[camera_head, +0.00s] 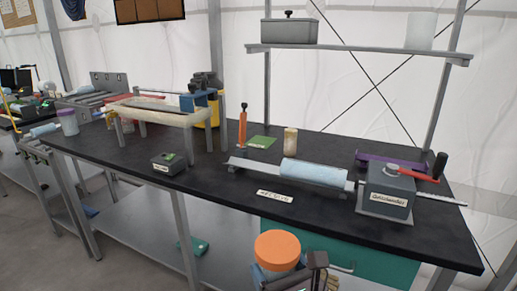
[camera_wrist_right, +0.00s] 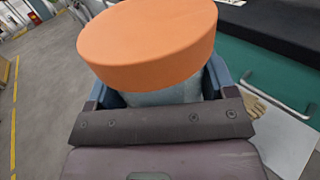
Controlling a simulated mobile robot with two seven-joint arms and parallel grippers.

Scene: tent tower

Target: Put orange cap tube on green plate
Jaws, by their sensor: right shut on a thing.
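The orange cap tube (camera_head: 278,249) is at the bottom centre of the head view, in front of the bench. It has a wide orange lid and a pale body. My right gripper (camera_head: 286,275) is shut around the body below the lid. In the right wrist view the orange lid (camera_wrist_right: 148,42) hides most of the body, between the two blue-grey fingers. My left gripper is not in view.
A black bench (camera_head: 230,185) stands ahead. A pale blue roll (camera_head: 315,172) lies on a metal rail in front. A grey box with a crank (camera_head: 388,192) stands right.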

